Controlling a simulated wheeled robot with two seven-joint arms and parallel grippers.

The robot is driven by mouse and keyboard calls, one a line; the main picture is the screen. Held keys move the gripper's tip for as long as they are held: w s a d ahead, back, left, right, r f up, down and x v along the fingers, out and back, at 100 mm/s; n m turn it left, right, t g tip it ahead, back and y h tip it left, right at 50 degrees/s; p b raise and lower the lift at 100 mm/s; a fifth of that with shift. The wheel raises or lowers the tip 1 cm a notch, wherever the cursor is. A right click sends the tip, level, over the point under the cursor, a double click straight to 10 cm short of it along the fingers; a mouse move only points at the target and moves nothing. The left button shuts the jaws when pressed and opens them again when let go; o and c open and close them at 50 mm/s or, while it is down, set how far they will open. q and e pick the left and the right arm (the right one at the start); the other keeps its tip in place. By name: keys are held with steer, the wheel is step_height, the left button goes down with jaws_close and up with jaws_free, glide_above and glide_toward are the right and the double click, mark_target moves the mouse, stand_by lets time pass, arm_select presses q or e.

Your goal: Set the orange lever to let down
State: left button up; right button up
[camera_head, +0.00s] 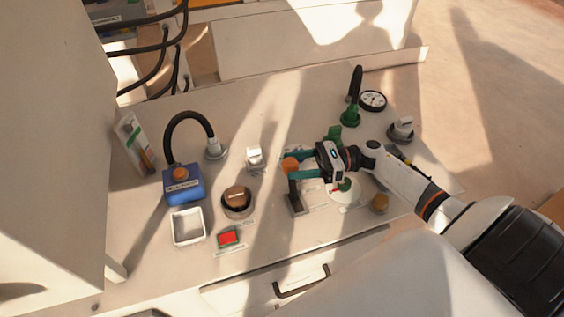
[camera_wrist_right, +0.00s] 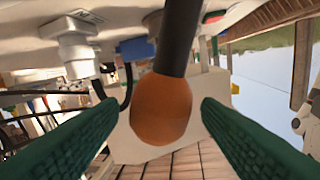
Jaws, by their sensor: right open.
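The orange lever has a round orange knob (camera_head: 290,164) and a dark base (camera_head: 295,203) on the bench. In the right wrist view its orange knob (camera_wrist_right: 161,108) sits on a thick dark rod. My right gripper (camera_head: 288,167) is open, with its green fingers on either side of the knob. In the right wrist view the fingers of my right gripper (camera_wrist_right: 158,103) appear apart from the knob, with a small gap on each side. The lower part of the lever is partly hidden in the head view. My left gripper is not in view.
A blue box (camera_head: 184,183) with a black hose, a brown round knob (camera_head: 237,199), a red button (camera_head: 229,237) and a white tray (camera_head: 188,227) stand left of the lever.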

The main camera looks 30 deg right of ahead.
steer(key=shift+p+x, duration=0.35)
steer(key=shift+x, duration=1.65)
jaws_close()
